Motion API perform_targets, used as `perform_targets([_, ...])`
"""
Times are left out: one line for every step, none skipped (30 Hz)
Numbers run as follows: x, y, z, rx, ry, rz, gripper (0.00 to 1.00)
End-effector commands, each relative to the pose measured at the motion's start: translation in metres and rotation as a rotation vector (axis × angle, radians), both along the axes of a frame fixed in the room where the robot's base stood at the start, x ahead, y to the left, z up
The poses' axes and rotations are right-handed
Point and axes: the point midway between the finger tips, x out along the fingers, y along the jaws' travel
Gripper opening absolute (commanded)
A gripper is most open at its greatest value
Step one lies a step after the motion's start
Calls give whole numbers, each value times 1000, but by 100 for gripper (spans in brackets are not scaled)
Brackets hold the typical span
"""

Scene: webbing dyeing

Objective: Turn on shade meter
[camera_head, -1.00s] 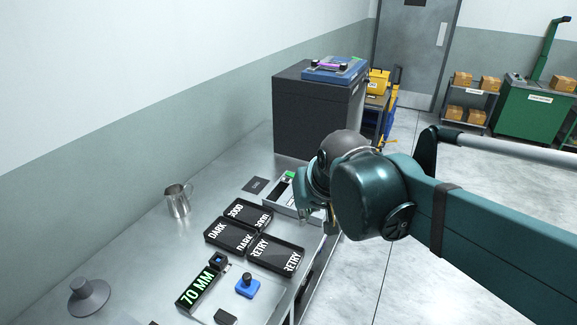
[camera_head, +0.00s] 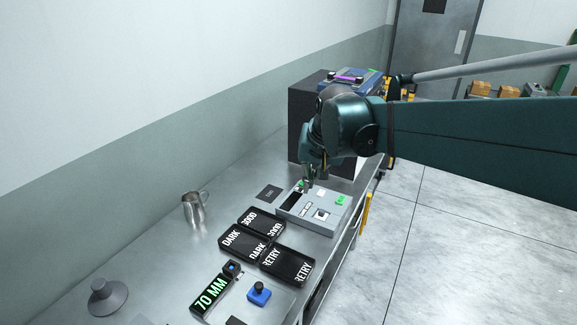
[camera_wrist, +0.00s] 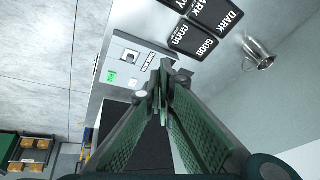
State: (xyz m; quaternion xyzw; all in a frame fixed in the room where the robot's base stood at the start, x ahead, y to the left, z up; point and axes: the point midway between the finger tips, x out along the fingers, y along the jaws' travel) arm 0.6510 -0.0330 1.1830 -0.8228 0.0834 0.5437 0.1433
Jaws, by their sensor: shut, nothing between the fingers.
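The shade meter looks to be the light grey box (camera_head: 309,222) on the metal bench, with a dark display, white buttons or labels and a green marking on its top. It also shows in the wrist view (camera_wrist: 121,72), left of the fingertips. My gripper (camera_head: 309,184) is over the far left part of this box, fingers pointing down. In the wrist view the green fingers (camera_wrist: 160,78) come together at their tips with nothing between them. The fingers hide part of the box, and I cannot tell whether the tips touch it.
Black trays (camera_head: 287,266) labelled DARK, GOOD and RETRY lie in front of the box. A metal jug (camera_head: 194,211) stands to the left. A 70 MM display (camera_head: 211,293) and a blue block (camera_head: 259,293) are nearer. A dark cabinet (camera_head: 301,125) stands behind.

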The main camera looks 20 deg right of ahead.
Motion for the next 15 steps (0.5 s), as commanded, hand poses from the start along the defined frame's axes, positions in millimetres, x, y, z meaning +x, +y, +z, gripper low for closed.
perform_targets([8, -2, 3, 4, 6, -8, 0])
perform_targets([12, -3, 4, 7, 10, -13, 0])
perform_targets([17, -4, 5, 11, 15, -20, 0])
perform_targets([22, -5, 5, 14, 18, -25, 0])
perform_targets([26, -6, 6, 16, 22, -30, 0])
perform_targets([31, -7, 7, 19, 27, -36, 0])
perform_targets([36, -8, 7, 23, 31, -41, 0])
perform_targets([39, -9, 8, 26, 35, -46, 0])
perform_targets([45, -10, 8, 29, 40, -53, 0])
perform_targets([49, -12, 8, 32, 44, -58, 0])
perform_targets([53, -12, 9, 35, 46, -63, 0])
perform_targets([58, -14, 9, 38, 52, -70, 0])
perform_targets([63, -15, 9, 41, 55, -75, 0])
perform_targets([67, -16, 9, 44, 59, -79, 0])
perform_targets([72, -17, 9, 48, 64, -86, 0])
